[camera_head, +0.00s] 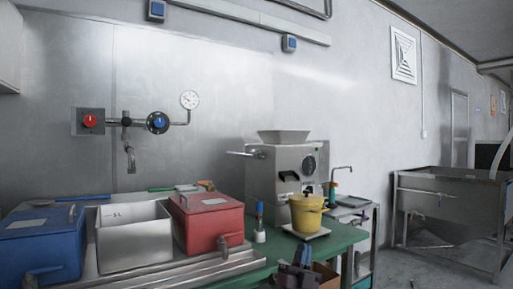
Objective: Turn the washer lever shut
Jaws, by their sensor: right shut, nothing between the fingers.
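I cannot tell for sure which part is the washer lever. A wall fitting (127,122) at the left has a red knob (89,121), a blue knob (157,123) and a downward spout (130,158). A steel grinder (288,170) with a hopper (284,136) stands on the green table, and a metal handle (245,154) sticks out at its upper left. My right gripper (299,260) is at the bottom centre, shut and empty, below the yellow pot and apart from the wall fitting. My left gripper is not in view.
A blue bin (42,240), a white bin (133,240) and a red bin (207,218) stand at the left. A yellow pot (306,214) stands before the grinder on the green table (335,245). A steel sink (450,185) is at the right, with clear floor before it.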

